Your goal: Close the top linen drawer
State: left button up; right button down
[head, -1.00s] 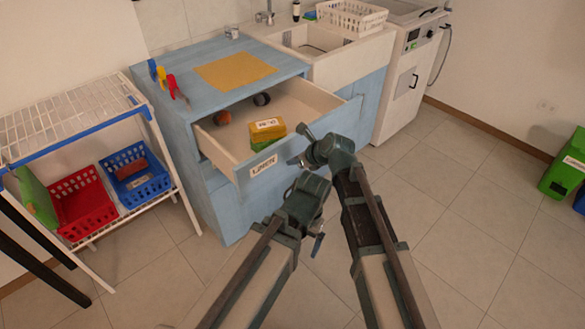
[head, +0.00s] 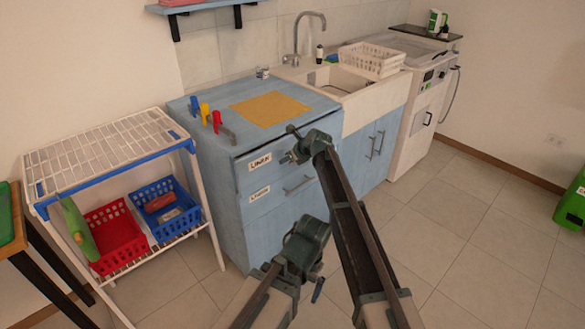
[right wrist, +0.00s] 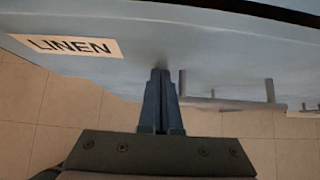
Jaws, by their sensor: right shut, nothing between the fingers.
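The top linen drawer (head: 272,158) of the blue cabinet has a white label (head: 260,163) and looks flush or nearly flush under the countertop. Its inside is hidden. In the right wrist view the label reads LINEN (right wrist: 66,46) on the blue drawer front (right wrist: 215,45), with a bar handle (right wrist: 228,102) to the right. My right gripper (head: 296,154) is shut and empty. Its closed fingertips (right wrist: 160,73) are against or very close to the drawer front, between label and handle. My left gripper (head: 303,242) is low in front of the cabinet, away from the drawer; its jaws are unclear.
A second labelled drawer (head: 265,195) is below. The countertop holds a yellow mat (head: 270,107) and red, yellow and blue clips (head: 205,113). A white rack (head: 110,150) with red and blue baskets stands left. A sink (head: 350,82) is at right.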

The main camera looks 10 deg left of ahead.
aim_at(280, 155)
jog(key=shift+w+a, duration=0.8)
jog(key=shift+a, duration=0.15)
jog(key=shift+w+a+r, duration=0.1)
jog(key=shift+a, duration=0.15)
jog(key=shift+r, duration=0.15)
